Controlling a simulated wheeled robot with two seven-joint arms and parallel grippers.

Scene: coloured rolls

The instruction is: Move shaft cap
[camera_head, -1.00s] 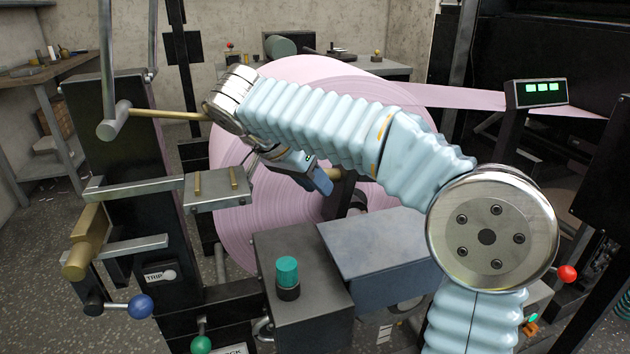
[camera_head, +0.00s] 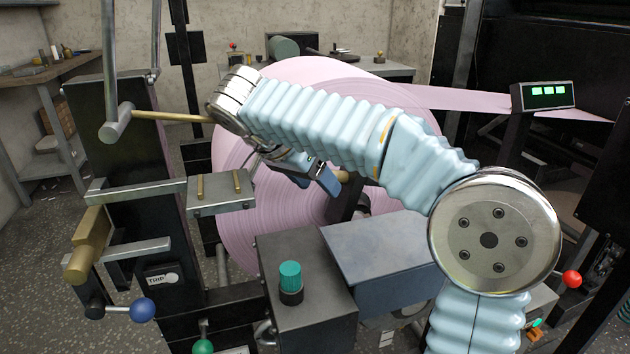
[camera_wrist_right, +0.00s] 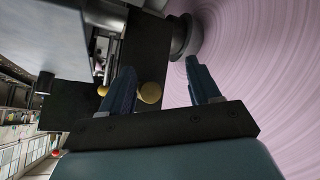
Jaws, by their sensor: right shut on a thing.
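My right gripper (camera_head: 326,181) is in front of the big pink roll (camera_head: 275,215), at the near end of its middle. A brass-coloured shaft cap (camera_head: 343,176) shows just beside its blue fingers. In the right wrist view the fingers of the right gripper (camera_wrist_right: 162,88) stand apart, and the brass-coloured cap (camera_wrist_right: 150,92) shows against the left finger, which hides part of it. The gripper is shut on this cap. A grey round shaft end (camera_wrist_right: 186,36) shows beyond the fingertips, next to the pink roll face (camera_wrist_right: 270,70). My left gripper is not in view.
A small grey shelf with two brass pegs (camera_head: 221,194) stands left of the roll. A dark box with a green knob (camera_head: 290,276) and a blue-grey box (camera_head: 385,255) lie below my right arm. A black post with levers (camera_head: 115,170) stands at left.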

